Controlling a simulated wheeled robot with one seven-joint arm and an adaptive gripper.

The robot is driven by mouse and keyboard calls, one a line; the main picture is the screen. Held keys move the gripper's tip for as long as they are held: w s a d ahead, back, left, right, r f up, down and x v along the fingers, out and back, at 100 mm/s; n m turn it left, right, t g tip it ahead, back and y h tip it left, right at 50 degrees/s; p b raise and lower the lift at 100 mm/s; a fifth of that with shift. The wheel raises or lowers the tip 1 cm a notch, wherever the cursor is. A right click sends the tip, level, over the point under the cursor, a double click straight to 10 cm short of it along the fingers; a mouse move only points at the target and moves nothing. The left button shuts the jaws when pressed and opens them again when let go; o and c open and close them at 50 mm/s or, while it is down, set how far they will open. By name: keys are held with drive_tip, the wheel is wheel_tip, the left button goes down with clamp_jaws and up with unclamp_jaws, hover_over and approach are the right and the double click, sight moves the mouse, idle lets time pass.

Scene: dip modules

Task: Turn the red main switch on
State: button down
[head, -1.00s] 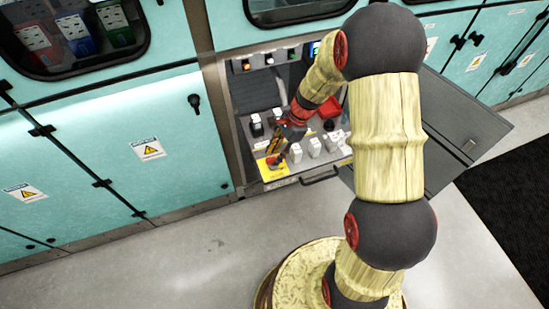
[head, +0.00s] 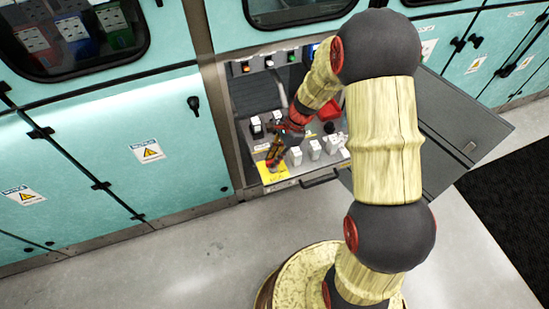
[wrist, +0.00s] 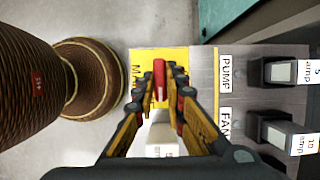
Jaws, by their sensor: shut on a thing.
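The red main switch (wrist: 160,80) stands on a yellow label plate (wrist: 178,57) in the wrist view, where only its red handle shows between the fingertips. The plate also shows in the head view (head: 272,173) at the front left of the pulled-out panel. My gripper (wrist: 158,88) is shut on the red switch handle, with a finger on each side. A white block (wrist: 160,135) shows below the handle between the fingers.
PUMP (wrist: 278,72) and FAN (wrist: 275,130) modules sit on the grey panel to the right in the wrist view. Several white modules (head: 314,149) stand beside my gripper in the head view. An open grey door (head: 450,125) is at the right. The floor in front is clear.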

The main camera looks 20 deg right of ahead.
drive_tip(key=shift+r, duration=0.1)
idle(0.3)
drive_tip(key=shift+r+n+g+p, duration=0.1)
drive_tip(key=shift+n+g+p, duration=0.3)
drive_tip(key=shift+n+p, duration=0.6)
drive_tip(key=n+g+p, duration=0.1)
drive_tip(key=n+p, duration=0.1)
drive_tip(key=shift+w+p, duration=0.15)
drive_tip(key=shift+p, duration=0.2)
drive_tip(key=n+p, duration=0.2)
drive_tip(key=n, duration=0.1)
drive_tip(key=n+g+h+p, duration=0.1)
drive_tip(key=n, duration=0.1)
drive_tip(key=shift+w+a+n+g+h+p, duration=0.1)
drive_tip(key=shift+n+g+h+p, duration=0.2)
drive_tip(key=shift+n+p, duration=0.1)
drive_tip(key=n+g+h+p, duration=0.1)
drive_tip(key=n+p, duration=0.1)
drive_tip(key=n, duration=0.2)
drive_tip(key=shift+a, duration=0.15)
drive_tip(key=shift+w+n+h+p, duration=0.1)
drive_tip(key=shift+n+h+p, duration=0.7)
drive_tip(key=shift+n, duration=1.2)
drive_tip(key=c, duration=1.8)
unclamp_jaws()
drive_tip(key=shift+f, duration=0.2)
drive_tip(key=shift+c, duration=0.2)
